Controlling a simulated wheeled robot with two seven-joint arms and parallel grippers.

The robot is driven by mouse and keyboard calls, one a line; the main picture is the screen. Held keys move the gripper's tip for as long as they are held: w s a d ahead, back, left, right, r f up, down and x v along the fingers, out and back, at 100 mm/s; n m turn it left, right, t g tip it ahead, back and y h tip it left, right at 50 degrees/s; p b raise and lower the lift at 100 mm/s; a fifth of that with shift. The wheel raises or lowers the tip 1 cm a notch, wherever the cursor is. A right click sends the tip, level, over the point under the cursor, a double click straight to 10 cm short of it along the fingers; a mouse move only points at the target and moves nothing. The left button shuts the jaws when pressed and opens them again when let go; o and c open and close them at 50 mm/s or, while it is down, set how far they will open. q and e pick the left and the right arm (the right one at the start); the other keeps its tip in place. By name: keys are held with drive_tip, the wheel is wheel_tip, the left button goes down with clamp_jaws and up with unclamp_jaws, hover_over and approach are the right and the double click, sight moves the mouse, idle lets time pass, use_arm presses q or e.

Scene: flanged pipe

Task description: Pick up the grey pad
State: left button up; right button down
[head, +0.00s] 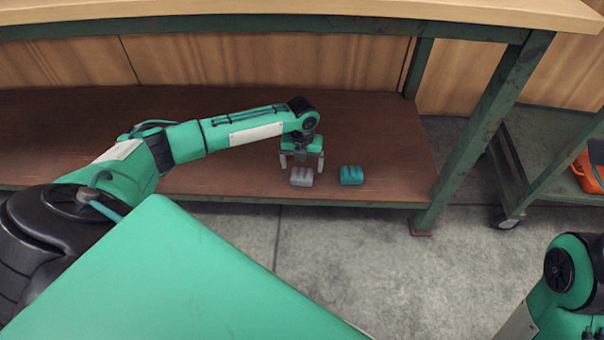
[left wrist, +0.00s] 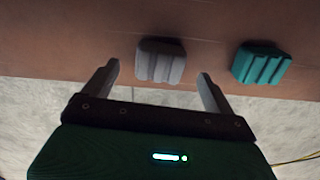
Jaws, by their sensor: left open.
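The grey pad (head: 301,177) is a small ridged block on the brown lower shelf of the workbench, near the shelf's front edge. In the left wrist view the grey pad (left wrist: 160,62) lies just beyond and between the fingertips. My left gripper (head: 302,165) points down over the pad, open and empty. In the left wrist view both fingers of the left gripper (left wrist: 160,72) are spread apart, and I see no contact with the pad. My right gripper is outside the views; only part of my right arm shows at the lower right.
A teal ridged pad (head: 351,175) lies close to the right of the grey one, also in the left wrist view (left wrist: 262,64). The wooden bench top (head: 300,8) overhangs the shelf (head: 400,130). A green bench leg (head: 470,145) stands to the right, with a cart beyond it.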

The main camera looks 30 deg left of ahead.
sight(302, 172)
use_arm(q)
drive_tip(key=shift+f+b, duration=1.7)
drive_tip(key=shift+f, duration=0.7)
drive_tip(key=c, duration=1.1)
